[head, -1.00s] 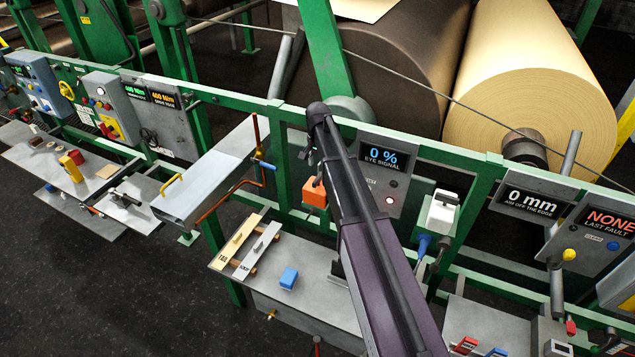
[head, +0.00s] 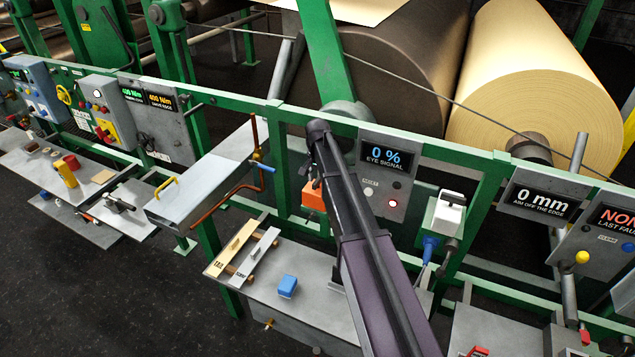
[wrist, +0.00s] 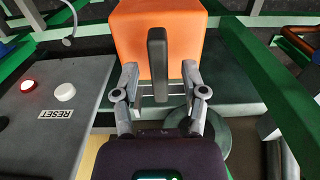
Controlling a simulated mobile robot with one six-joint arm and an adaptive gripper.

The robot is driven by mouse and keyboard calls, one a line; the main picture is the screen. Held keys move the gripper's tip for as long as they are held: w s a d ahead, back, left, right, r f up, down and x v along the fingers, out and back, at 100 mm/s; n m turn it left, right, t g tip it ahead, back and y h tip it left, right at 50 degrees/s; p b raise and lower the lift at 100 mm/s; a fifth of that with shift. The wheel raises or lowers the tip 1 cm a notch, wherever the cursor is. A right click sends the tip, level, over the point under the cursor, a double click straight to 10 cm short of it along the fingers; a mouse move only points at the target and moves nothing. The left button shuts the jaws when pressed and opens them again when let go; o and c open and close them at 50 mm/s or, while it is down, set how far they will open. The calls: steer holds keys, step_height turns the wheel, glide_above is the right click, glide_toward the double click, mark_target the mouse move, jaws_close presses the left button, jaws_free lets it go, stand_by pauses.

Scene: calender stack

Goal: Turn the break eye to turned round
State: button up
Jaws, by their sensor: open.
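The break eye appears to be the orange box (wrist: 185,25) with a dark upright lever (wrist: 157,50) on its face in the wrist view. My gripper (wrist: 160,72) is open, one finger on each side of the lever's lower half, with gaps showing on both sides. Depth between fingertips and box is hard to judge. In the head view the orange box (head: 313,196) shows left of my arm, partly covered. My fingers are mostly hidden there by the arm.
A grey panel with a white RESET button (wrist: 64,92) and a lit red lamp (wrist: 28,84) lies left of my gripper. A green beam (wrist: 262,85) runs close on the right. A shelf (head: 310,310) with a blue block (head: 287,286) is below.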

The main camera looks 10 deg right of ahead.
stand_by(0.3)
jaws_close()
steer(key=shift+m, duration=0.5)
steer(key=m, duration=0.3)
steer(key=shift+m, duration=0.3)
steer(key=m, duration=0.4)
steer(key=shift+m, duration=0.3)
steer(key=m, duration=0.4)
steer(key=shift+m, duration=2.2)
